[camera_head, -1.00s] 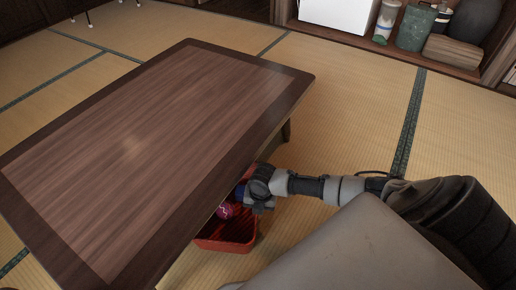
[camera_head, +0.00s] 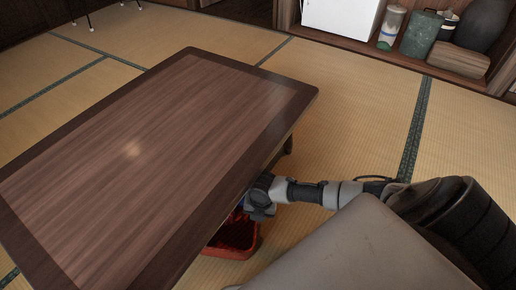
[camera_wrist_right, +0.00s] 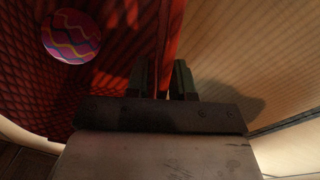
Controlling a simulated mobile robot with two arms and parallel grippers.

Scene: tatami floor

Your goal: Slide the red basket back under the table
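The red basket (camera_head: 232,238) is on the tatami at the table's right long side. Part of it shows past the edge, and the rest is hidden under the table (camera_head: 150,140). My right gripper (camera_head: 255,212) is at the table edge by the basket. In the right wrist view the basket's red rim (camera_wrist_right: 168,45) runs between my two fingers (camera_wrist_right: 164,80), which look closed on it. A pink patterned ball (camera_wrist_right: 70,36) lies inside the basket. My left gripper is in neither view.
Free tatami (camera_head: 350,100) lies to the right of the table. A table leg (camera_head: 288,145) stands near the far right corner. A wooden alcove at the back holds a white box (camera_head: 342,14), a green container (camera_head: 421,34) and a dark vase (camera_head: 481,24).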

